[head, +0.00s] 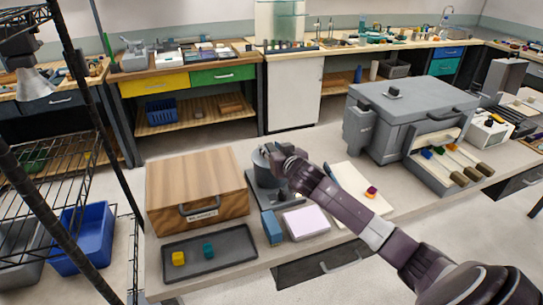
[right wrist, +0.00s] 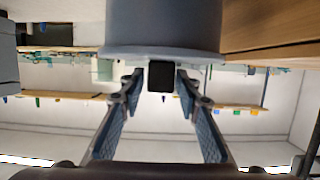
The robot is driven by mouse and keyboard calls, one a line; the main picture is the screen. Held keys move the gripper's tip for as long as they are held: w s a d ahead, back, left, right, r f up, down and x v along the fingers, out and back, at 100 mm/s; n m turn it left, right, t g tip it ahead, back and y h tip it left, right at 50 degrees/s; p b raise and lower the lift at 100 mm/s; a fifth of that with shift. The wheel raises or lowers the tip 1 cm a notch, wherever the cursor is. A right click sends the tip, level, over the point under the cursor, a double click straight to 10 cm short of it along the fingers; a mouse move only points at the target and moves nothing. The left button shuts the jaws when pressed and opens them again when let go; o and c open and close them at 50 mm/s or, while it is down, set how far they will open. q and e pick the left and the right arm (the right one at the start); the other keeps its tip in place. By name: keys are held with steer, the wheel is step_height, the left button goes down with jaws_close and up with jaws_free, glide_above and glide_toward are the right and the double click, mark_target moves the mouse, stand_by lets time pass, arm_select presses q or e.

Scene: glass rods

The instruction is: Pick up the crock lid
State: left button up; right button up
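The grey-blue crock (head: 262,161) stands on the bench behind the blue block, partly hidden by my right gripper (head: 281,156). In the right wrist view, which looks upside down, the crock lid (right wrist: 125,51) shows as a wide grey-blue rim at the top. Its dark knob (right wrist: 160,76) points down in the picture. The fingers of my right gripper (right wrist: 160,82) are apart, one on each side of the knob, with a visible gap on both sides. The right gripper holds nothing. My left gripper is not in view.
A wooden box (head: 195,186) stands close left of the crock. A dark tray (head: 230,261) holds a yellow and a teal cube. The blue block (head: 271,228) and a white pad (head: 306,222) lie in front. A large grey chest (head: 410,105) stands to the right.

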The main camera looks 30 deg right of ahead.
jaws_close()
steer(key=shift+r, duration=0.1)
